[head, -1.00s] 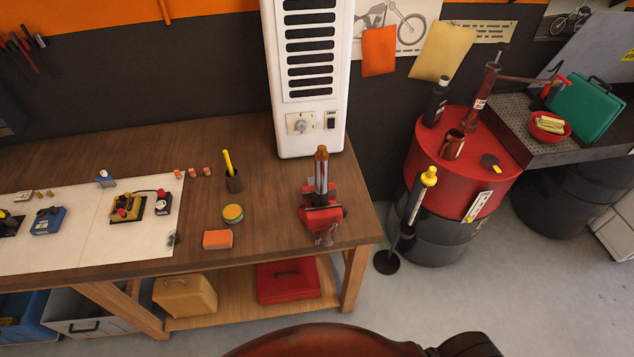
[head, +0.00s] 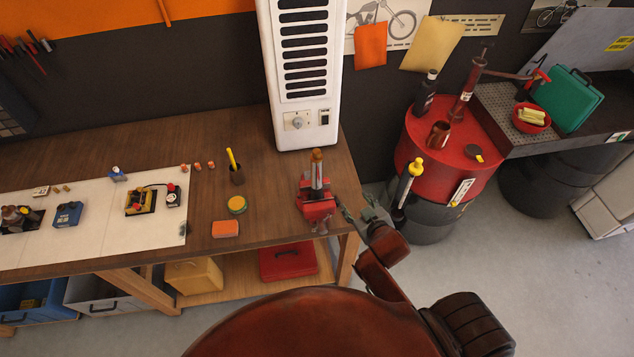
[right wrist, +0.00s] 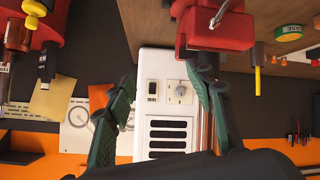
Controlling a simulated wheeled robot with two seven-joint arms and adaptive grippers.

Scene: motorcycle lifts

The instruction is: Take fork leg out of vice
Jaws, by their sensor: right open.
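The red vice (head: 318,209) stands at the right front corner of the wooden bench. The fork leg (head: 317,168), a silver tube with a brown top, stands upright in its jaws. My right gripper (head: 355,210) is just right of the vice at the bench's edge, apart from the fork leg. In the right wrist view, which looks upside down, the green-padded fingers of my right gripper (right wrist: 166,80) are spread wide with nothing held between them. The red vice (right wrist: 225,32) is above the right finger there; that finger hides most of what lies behind it. My left gripper is out of view.
A white cabinet (head: 307,75) stands behind the vice. A red drum (head: 450,150) and a yellow-topped stand (head: 408,185) are to the right.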

